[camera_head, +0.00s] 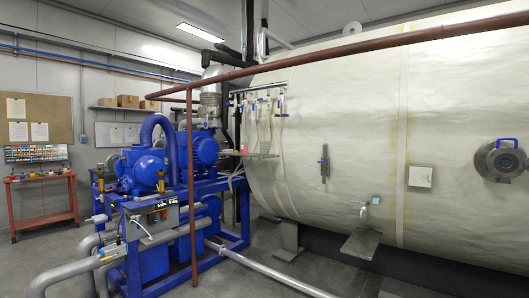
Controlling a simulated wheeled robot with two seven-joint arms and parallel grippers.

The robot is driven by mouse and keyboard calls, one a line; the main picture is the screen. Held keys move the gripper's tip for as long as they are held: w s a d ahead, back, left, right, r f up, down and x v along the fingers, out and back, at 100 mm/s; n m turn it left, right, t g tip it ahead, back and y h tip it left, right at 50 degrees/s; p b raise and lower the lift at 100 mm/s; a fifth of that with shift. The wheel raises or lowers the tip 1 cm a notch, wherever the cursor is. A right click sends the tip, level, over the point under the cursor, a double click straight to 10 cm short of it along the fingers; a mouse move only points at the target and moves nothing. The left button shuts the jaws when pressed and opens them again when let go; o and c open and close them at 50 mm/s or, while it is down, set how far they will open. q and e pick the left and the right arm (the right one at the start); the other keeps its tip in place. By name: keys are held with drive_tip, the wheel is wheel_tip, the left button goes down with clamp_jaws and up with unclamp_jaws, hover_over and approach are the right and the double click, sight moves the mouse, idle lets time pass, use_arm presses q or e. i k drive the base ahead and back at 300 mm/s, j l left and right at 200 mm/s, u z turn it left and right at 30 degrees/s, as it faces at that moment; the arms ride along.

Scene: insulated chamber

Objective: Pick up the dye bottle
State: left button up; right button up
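I cannot make out a dye bottle for certain. Several small coloured items stand on the red bench (42,178) at the far left, too small to identify. Some small reddish and pale items are near a little shelf (262,156) at the end of the large pale chamber (340,130), also too small to tell. Neither of my grippers is in view.
Blue pump machinery (150,170) on a blue frame stands left of the chamber. A red-brown pipe (193,220) rises in front of it. Grey pipes (75,268) run low at left. A small plate (361,244) juts from the chamber's lower side. Floor is open near the bench.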

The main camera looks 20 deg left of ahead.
sight(244, 145)
drive_tip(key=i+j+z, duration=0.1)
drive_tip(key=i+j, duration=0.8)
drive_tip(key=j, duration=0.15)
drive_tip(key=i+j+z, duration=0.15)
drive_tip(key=i+j, duration=0.75)
drive_tip(key=j, duration=0.3)
drive_tip(key=l+z, duration=0.05)
